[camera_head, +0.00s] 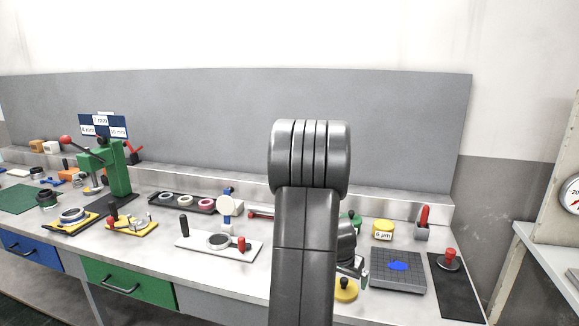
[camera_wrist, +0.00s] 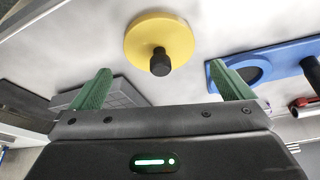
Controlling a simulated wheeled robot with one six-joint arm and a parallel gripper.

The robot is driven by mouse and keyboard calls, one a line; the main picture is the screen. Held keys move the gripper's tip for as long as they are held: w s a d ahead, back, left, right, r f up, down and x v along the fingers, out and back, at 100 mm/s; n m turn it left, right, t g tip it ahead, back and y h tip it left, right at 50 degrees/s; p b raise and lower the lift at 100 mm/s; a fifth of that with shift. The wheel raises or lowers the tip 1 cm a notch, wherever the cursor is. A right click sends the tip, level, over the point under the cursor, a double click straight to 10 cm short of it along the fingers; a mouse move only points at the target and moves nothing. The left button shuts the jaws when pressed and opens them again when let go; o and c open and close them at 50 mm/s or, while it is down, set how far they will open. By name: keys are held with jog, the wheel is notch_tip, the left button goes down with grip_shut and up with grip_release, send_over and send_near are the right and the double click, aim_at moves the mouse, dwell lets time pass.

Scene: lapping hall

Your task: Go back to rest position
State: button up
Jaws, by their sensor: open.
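My gripper (camera_wrist: 165,95) shows in the wrist view with its two green fingers spread wide and nothing between them. A round yellow disc with a black knob (camera_wrist: 140,38) is beyond the fingertips, apart from them. In the head view my dark arm rises in the middle and hides part of the bench. The yellow disc (camera_head: 346,292) shows there just right of my arm, on the bench top. My gripper is mostly hidden behind the arm in that view.
A grey grooved plate (camera_head: 398,284) with a blue patch and a black mat (camera_head: 455,285) with a red-knobbed piece lie right of my arm. A yellow jar (camera_head: 383,227) stands behind. A white fixture board (camera_head: 205,252) and a green press (camera_head: 115,170) are to the left.

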aim_at(344, 280)
jog(key=x, duration=0.4)
jog(key=shift+f+b, duration=0.2)
jog(key=shift+b, duration=0.2)
notch_tip(344, 280, up, 3)
jog(key=shift+f+p, duration=0.25)
jog(key=shift+p, duration=0.2)
jog(key=shift+r, duration=0.5)
